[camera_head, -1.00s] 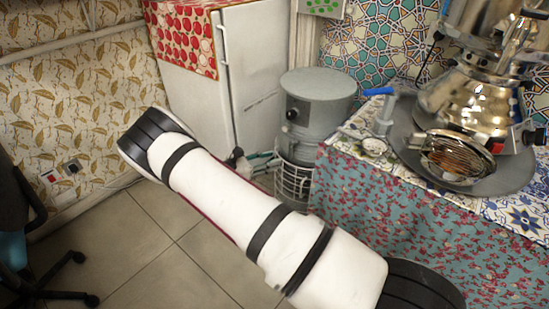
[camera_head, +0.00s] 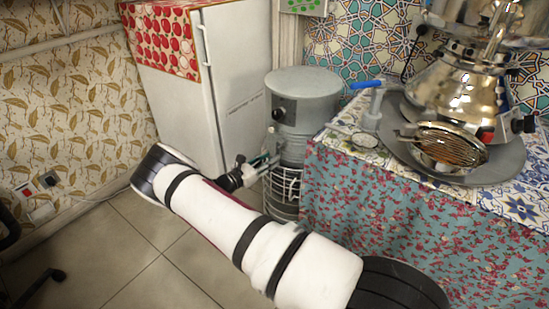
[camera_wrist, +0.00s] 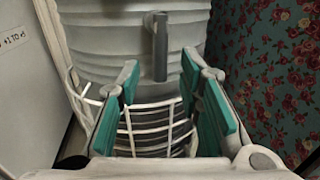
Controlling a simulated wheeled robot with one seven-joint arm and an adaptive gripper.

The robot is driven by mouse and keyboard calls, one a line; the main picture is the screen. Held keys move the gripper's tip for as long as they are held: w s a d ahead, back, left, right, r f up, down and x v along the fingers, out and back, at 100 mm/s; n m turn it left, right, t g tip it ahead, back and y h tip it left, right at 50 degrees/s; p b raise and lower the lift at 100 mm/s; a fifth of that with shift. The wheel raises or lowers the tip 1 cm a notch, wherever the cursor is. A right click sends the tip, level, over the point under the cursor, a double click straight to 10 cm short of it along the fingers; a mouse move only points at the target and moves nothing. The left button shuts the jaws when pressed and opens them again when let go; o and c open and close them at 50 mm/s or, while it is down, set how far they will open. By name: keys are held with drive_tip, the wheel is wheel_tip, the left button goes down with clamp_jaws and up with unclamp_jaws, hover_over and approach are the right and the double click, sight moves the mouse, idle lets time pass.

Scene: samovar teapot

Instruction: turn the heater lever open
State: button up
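The heater is a grey ribbed cylinder (camera_head: 303,95) between the white fridge and the cloth-covered table. A black knob (camera_head: 279,114) shows on its upper side in the head view. In the wrist view the heater's ribbed body (camera_wrist: 105,45) fills the top, and the grey lever (camera_wrist: 160,48) hangs down from a short dark stem. My gripper (camera_wrist: 163,80) is open and empty, its teal pads on either side of the line of the lever. The lever's lower end lies between the fingertips in the picture; I see no contact. In the head view my gripper (camera_head: 268,162) is beside the heater, partly hidden.
A white wire basket (camera_wrist: 150,125) is around the heater's lower part, below the lever. The white fridge (camera_head: 238,75) stands close on the left, the table with its floral cloth (camera_head: 370,220) close on the right. The tray (camera_head: 505,170) on the table holds a samovar.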

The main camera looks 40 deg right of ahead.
sight(279, 150)
drive_tip(key=shift+w+d, duration=0.15)
drive_tip(key=shift+d, duration=0.75)
drive_tip(key=shift+w+d, duration=0.1)
drive_tip(key=shift+d, duration=0.75)
clamp_jaws()
